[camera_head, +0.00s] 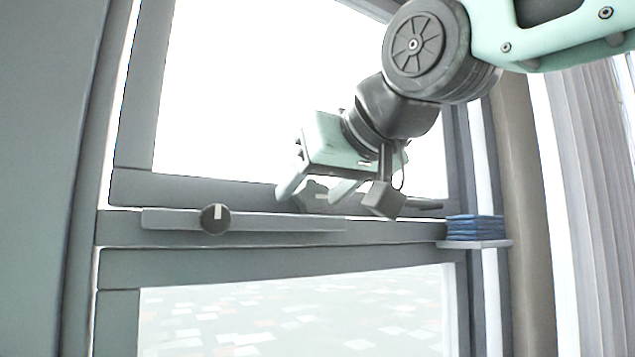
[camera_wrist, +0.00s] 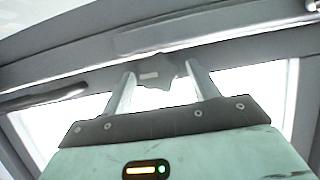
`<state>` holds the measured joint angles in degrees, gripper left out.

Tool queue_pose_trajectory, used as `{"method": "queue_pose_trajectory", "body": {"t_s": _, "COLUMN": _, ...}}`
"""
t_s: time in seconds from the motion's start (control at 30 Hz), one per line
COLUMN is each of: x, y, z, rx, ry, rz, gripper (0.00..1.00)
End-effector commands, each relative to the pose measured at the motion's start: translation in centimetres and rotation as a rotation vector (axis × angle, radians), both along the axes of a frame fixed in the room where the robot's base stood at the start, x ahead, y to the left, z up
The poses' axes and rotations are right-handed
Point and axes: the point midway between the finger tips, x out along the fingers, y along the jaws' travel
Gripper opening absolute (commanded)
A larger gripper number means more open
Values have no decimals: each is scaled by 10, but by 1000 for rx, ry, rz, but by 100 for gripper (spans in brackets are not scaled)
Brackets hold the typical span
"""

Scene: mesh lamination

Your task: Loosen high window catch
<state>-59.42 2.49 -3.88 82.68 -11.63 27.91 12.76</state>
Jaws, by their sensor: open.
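The window catch is a dark grey fitting (camera_head: 315,196) on the bottom rail of the upper sash in the head view. In the wrist view the catch body (camera_wrist: 155,70), with a small pale plate on it, lies between the fingertips. A dark grey bar end (camera_head: 425,204) shows right of my gripper in the head view, and a grey lever (camera_wrist: 45,98) shows at the left in the wrist view. My gripper (camera_head: 310,194) is open, its fingers on either side of the catch body. In the wrist view (camera_wrist: 160,72) I cannot tell whether they touch it.
A flat grey bar (camera_head: 270,223) with a round dark knob (camera_head: 215,218) runs along the window frame below my gripper. A stack of blue cloths (camera_head: 475,228) lies on a small pale ledge (camera_head: 490,244) at the right. Pale curtains (camera_head: 590,180) hang further right.

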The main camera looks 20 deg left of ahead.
Motion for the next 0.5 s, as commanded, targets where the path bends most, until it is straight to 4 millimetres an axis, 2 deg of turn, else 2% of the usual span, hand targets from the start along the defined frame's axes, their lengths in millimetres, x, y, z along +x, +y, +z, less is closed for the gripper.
{"method": "queue_pose_trajectory", "body": {"t_s": 0.1, "x": 0, "y": 0, "z": 0, "rx": 0, "ry": 0, "rz": 0, "gripper": 60}}
{"method": "queue_pose_trajectory", "body": {"t_s": 0.27, "x": 0, "y": 0, "z": 0, "rx": 0, "ry": 0, "rz": 0, "gripper": 16}}
{"method": "queue_pose_trajectory", "body": {"t_s": 0.5, "x": 0, "y": 0, "z": -3, "rx": -26, "ry": -30, "rz": 1, "gripper": 15}}
